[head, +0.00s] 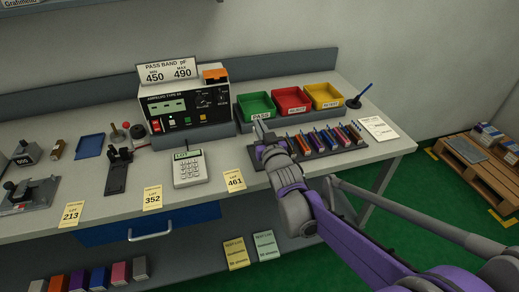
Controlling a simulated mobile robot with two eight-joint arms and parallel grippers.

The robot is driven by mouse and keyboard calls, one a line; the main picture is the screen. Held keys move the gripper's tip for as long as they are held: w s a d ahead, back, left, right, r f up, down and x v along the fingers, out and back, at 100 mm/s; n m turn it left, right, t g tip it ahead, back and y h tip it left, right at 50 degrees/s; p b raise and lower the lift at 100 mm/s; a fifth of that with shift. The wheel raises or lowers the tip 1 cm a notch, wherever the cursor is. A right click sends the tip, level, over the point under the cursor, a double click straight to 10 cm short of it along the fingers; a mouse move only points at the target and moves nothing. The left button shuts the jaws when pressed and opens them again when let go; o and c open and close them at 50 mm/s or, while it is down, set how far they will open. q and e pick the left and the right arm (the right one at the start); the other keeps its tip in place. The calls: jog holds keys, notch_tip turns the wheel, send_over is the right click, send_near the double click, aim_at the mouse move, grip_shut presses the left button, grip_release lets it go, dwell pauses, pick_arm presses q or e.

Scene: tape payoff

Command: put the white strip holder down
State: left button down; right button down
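My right gripper (264,132) reaches in from the lower right over the left end of a dark rack (318,153). The rack holds a row of narrow coloured strip holders (330,138) in blue, red, orange and purple. I cannot clearly make out a white strip holder. The gripper's fingers are small and partly covered by its own wrist, so I cannot tell whether they are open or hold something. My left gripper is not in view.
Green (256,106), red (291,102) and yellow (325,96) bins stand behind the rack. A meter (186,108) and a calculator-like keypad (189,169) are left of it. A white card (379,128) lies right. Bare bench shows along the front edge.

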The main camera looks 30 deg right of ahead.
notch_tip(320, 180, down, 6)
jog(key=shift+f+b, duration=0.25)
jog(key=shift+b, duration=0.3)
jog(key=shift+f, duration=0.25)
jog(key=c, duration=1.1)
grip_release()
jog(key=shift+r, duration=0.1)
jog(key=shift+o, duration=0.2)
